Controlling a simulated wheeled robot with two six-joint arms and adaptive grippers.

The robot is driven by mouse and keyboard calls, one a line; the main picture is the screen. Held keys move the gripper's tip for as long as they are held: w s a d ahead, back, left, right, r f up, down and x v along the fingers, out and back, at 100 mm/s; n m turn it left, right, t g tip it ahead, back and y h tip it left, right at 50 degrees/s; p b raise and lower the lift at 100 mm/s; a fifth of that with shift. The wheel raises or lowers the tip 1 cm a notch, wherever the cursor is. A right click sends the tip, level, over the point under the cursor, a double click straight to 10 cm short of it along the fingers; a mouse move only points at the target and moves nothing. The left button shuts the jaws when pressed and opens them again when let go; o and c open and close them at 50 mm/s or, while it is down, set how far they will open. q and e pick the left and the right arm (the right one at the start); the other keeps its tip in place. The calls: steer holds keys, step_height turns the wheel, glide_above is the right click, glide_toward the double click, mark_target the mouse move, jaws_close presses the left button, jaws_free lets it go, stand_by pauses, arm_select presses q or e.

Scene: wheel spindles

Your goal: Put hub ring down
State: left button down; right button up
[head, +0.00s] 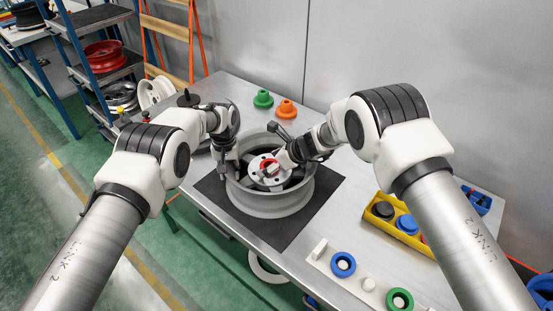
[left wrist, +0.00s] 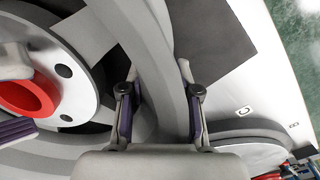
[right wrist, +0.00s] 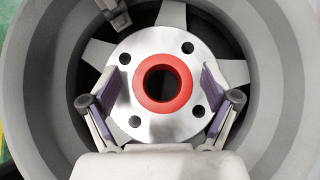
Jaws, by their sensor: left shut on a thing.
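The red hub ring (right wrist: 138,88) sits at the centre bore of the silver drilled flange (right wrist: 150,125) in the middle of the wheel (head: 275,205). In the head view the hub ring (head: 268,166) is partly hidden by my right gripper (head: 279,164). The right wrist view shows that gripper's fingers (right wrist: 159,84) spread on both sides of the ring, with a gap on each side. My left gripper (head: 225,166) is shut on the wheel's rim wall; the left wrist view shows the wall between its fingers (left wrist: 160,95).
The wheel rests on a dark mat (head: 325,192) on the metal table. Green (head: 263,99) and orange (head: 286,109) cones stand behind. A yellow tray (head: 394,222) with round parts is at right. A white strip holding blue (head: 343,264) and green (head: 400,299) rings lies in front.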

arm_select(q)
steer(key=shift+w, duration=0.1)
arm_select(e)
steer(key=v, duration=1.2)
steer(key=shift+r, duration=0.35)
steer(key=shift+w, duration=0.1)
arm_select(q)
steer(key=c, duration=0.7)
jaws_free()
steer(key=shift+c, duration=0.2)
